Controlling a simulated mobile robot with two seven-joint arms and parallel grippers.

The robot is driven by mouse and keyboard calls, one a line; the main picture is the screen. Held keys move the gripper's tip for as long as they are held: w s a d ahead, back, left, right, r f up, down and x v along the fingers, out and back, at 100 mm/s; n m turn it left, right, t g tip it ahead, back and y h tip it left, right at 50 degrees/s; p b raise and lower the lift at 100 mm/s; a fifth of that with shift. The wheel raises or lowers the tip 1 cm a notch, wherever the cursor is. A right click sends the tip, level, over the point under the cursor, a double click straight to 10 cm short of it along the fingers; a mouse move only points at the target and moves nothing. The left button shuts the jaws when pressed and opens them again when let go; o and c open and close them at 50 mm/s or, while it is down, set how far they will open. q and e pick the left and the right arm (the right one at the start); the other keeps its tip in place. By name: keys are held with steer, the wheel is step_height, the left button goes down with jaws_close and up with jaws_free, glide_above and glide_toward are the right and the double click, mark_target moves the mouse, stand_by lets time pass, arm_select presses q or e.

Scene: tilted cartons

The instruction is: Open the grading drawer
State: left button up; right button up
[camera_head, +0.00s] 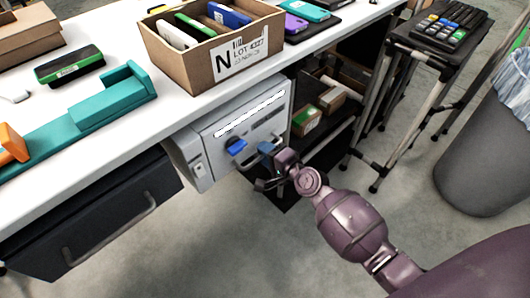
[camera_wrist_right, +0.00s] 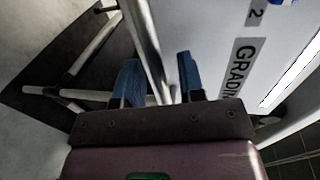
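The grading drawer (camera_head: 235,120) is a light grey-white front with a pale label strip, mounted under the white worktop. In the right wrist view its white face (camera_wrist_right: 217,28) carries a dark label reading "GRADIN…" and "2". My right gripper (camera_head: 253,150) is at the lower part of this front, its blue fingertips apart. In the right wrist view my right gripper (camera_wrist_right: 158,78) is open, with a metal bar (camera_wrist_right: 146,40) running between the fingers. The bar looks like the drawer handle; I cannot tell whether the fingers touch it. My left gripper is out of view.
A dark drawer (camera_head: 95,225) with a bar handle hangs left of the grading drawer. A cardboard carton (camera_head: 205,60) marked "N LOT" stands on the worktop (camera_head: 180,105) above. A stool (camera_head: 400,50) and a grey bin (camera_head: 490,150) stand at right. The floor in front is clear.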

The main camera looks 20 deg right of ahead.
steer(key=shift+w, duration=0.1)
jaws_close()
steer(key=shift+f, duration=0.1)
stand_by(0.4)
